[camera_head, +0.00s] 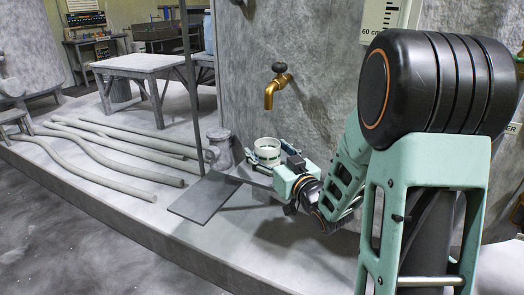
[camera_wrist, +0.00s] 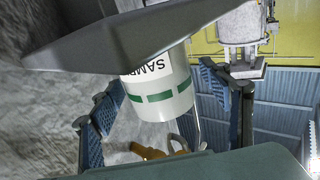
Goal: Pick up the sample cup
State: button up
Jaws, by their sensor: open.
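The sample cup (camera_head: 267,146) is white and stands upright, its open mouth up, by the big grey tank in the head view. In the wrist view, which appears upside down, the cup (camera_wrist: 160,92) shows a green band and part of a "SAMPLE" label. Its base meets a dark grey plate (camera_wrist: 110,45). My gripper (camera_head: 267,158) is open around the cup. In the wrist view my gripper (camera_wrist: 166,100) has one finger on each side of the cup, with gaps visible. Touch on the far side is hidden.
A brass tap (camera_head: 275,88) juts from the tank (camera_head: 310,100) above the cup. A thin upright pole (camera_head: 192,80) is nearby. Several pipes (camera_head: 120,150) lie on the floor at left, near a table (camera_head: 140,64).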

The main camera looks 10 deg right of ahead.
jog(key=c, duration=1.6)
jog(key=shift+r, duration=0.15)
